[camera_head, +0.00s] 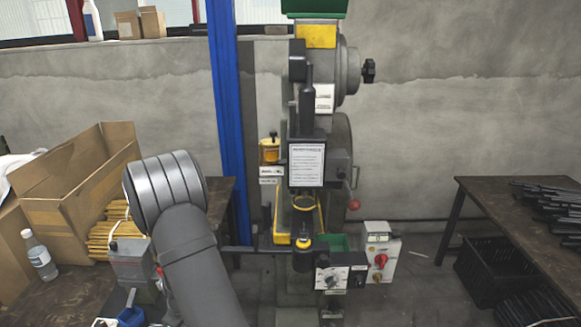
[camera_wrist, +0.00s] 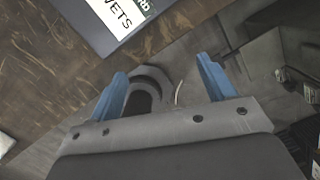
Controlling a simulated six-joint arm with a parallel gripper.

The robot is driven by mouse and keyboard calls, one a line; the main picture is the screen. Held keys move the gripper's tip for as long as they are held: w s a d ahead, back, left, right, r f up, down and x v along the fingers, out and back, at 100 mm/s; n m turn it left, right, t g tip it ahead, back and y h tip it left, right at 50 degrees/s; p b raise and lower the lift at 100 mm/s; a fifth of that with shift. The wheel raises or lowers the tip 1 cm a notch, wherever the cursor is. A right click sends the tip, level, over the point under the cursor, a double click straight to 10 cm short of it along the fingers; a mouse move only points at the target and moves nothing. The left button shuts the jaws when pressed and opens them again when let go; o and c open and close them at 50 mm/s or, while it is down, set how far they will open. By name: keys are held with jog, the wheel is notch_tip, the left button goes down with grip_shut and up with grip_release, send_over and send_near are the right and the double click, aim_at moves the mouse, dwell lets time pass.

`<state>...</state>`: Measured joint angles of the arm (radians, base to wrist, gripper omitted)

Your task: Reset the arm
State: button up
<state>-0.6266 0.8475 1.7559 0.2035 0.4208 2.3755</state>
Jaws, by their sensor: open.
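My arm (camera_head: 190,240) rises from the bottom of the head view, left of the press, and bends at a large grey joint. My gripper (camera_wrist: 165,85) shows in the wrist view with two blue fingers spread apart. Nothing is held between them. A dark rounded shape appears beyond the fingers, and I cannot tell what it is. I cannot make out the gripper clearly in the head view.
The rivet press (camera_head: 320,110) stands in the middle. A cardboard box (camera_head: 75,175) and a bottle (camera_head: 40,257) are on the left table. The right table (camera_head: 480,205) carries dark parts. A labelled panel (camera_wrist: 100,22) lies near the wrist view's top.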

jog(key=w+d+r+n+g, duration=0.1)
jog(key=w+d+n, duration=0.3)
jog(key=d+n, duration=0.3)
jog(key=w+d+r+n+g, duration=0.1)
jog(key=w+d+n, duration=0.3)
jog(key=d+n, duration=0.4)
jog(key=d, duration=0.5)
jog(key=shift+w+d+r+n+h, duration=0.3)
jog(key=shift+w+d+r, duration=0.05)
jog(key=shift+r, duration=0.05)
